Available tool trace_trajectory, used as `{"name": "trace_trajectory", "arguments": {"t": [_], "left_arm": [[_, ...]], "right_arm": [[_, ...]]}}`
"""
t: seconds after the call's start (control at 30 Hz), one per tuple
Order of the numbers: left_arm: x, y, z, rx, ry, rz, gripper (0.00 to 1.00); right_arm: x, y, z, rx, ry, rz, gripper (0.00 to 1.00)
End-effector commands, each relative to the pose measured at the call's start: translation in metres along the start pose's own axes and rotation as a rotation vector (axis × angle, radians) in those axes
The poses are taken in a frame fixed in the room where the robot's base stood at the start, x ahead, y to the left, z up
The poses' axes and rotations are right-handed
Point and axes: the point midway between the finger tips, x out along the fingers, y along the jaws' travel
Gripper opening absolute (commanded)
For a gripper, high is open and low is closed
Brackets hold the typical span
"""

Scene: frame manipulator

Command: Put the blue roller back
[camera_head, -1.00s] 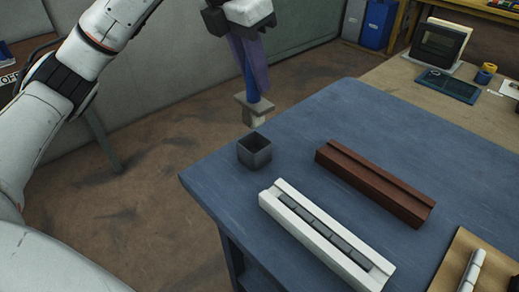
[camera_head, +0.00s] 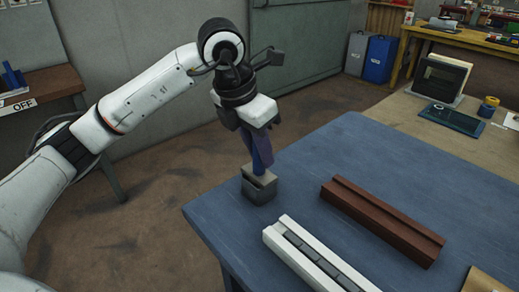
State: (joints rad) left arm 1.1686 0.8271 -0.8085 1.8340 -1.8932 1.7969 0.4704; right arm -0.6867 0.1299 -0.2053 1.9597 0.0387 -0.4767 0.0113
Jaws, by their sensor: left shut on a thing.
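My left gripper (camera_head: 262,157) is shut on the blue roller (camera_head: 260,173) and holds it roughly upright, slightly tilted. The fingers hide most of the roller's blue shaft; its pale, block-like lower end shows beneath them. This end is at the mouth of a small grey square holder (camera_head: 260,190) near the left corner of the blue table. I cannot tell how deep it sits inside or whether it touches the holder's walls. My right gripper is not in view.
On the blue table (camera_head: 345,150), a dark red grooved block (camera_head: 380,220) and a white tray with grey pieces (camera_head: 283,236) lie right of the holder. A tan board (camera_head: 485,282) is at lower right. The table behind the holder is clear.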

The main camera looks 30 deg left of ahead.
Motion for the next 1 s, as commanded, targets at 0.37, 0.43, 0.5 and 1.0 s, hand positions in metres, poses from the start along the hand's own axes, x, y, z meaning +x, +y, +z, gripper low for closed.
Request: {"name": "trace_trajectory", "arguments": {"t": [0.37, 0.43, 0.5, 1.0], "left_arm": [[0.001, 0.000, 0.000, 0.000, 0.001, 0.000, 0.41], [0.001, 0.000, 0.000, 0.000, 0.000, 0.000, 0.41], [0.000, 0.000, 0.000, 0.000, 0.000, 0.000, 0.41], [-0.086, 0.000, 0.002, -0.001, -0.005, 0.001, 0.41]], "right_arm": [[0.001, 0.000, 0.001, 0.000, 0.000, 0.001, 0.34], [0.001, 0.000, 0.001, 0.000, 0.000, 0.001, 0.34], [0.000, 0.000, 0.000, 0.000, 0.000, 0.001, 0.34], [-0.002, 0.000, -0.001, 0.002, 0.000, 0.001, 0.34]]}}
